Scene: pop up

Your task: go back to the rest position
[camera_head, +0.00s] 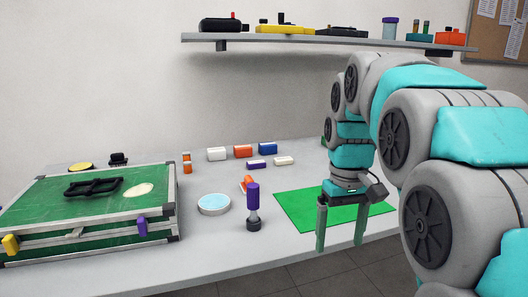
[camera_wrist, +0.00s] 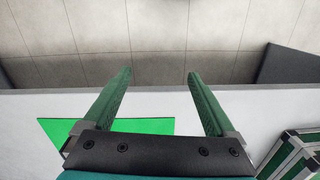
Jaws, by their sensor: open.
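My gripper (camera_head: 341,228) has two green fingers. It hangs pointing down in front of the green mat (camera_head: 296,207), near the table's front edge. The fingers are wide apart with nothing between them. In the wrist view my gripper (camera_wrist: 158,88) shows both fingers spread, over the pale table edge and the tiled floor. My grey and teal arm fills the right of the head view.
On the table (camera_head: 220,240) are a green case (camera_head: 100,210), a round blue-topped dish (camera_head: 213,204), an upright purple-handled item (camera_head: 253,205) and several small blocks. A shelf (camera_head: 300,41) with objects hangs on the wall. The table's front centre is clear.

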